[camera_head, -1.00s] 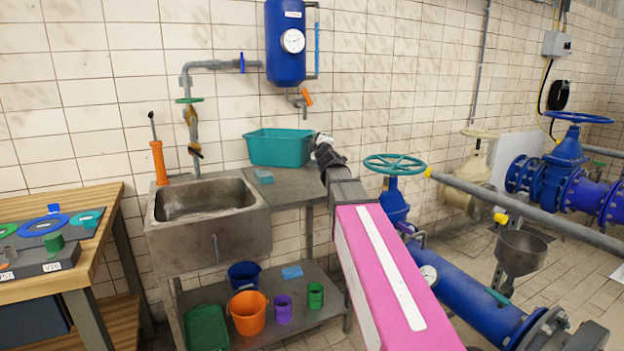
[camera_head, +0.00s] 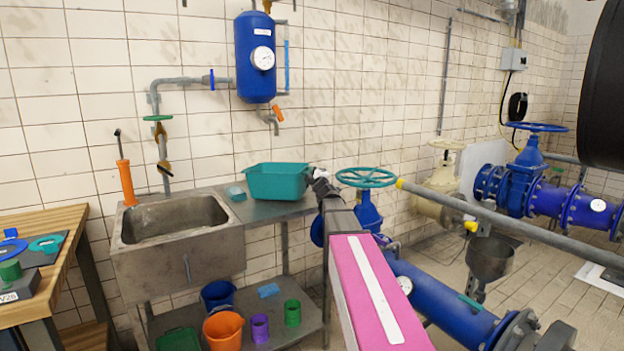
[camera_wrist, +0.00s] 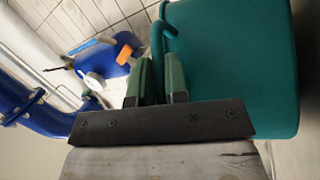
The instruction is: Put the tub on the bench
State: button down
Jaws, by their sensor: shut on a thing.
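The teal tub (camera_head: 277,181) is upright at the right end of the sink unit's steel drainboard. I cannot tell whether it rests there or hangs just above. My gripper (camera_head: 318,178) is at the tub's right end, shut on its rim. In the wrist view the tub (camera_wrist: 240,65) fills the right side, and the green fingers of my gripper (camera_wrist: 158,60) close around its rim edge. The wooden bench (camera_head: 38,222) stands at the left edge of the head view, only partly visible, with blue and teal rings on it.
The sink (camera_head: 175,218) lies between the tub and the bench, with an upright orange-handled tool (camera_head: 127,183) behind it. A teal sponge (camera_head: 237,193) lies left of the tub. A teal handwheel (camera_head: 366,177) and blue pipes stand to the right. An orange bucket (camera_head: 223,328) is below.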

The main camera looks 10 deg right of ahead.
notch_tip(320, 180, down, 2)
jog(key=c, duration=1.1)
grip_release()
jog(key=shift+c, duration=0.2)
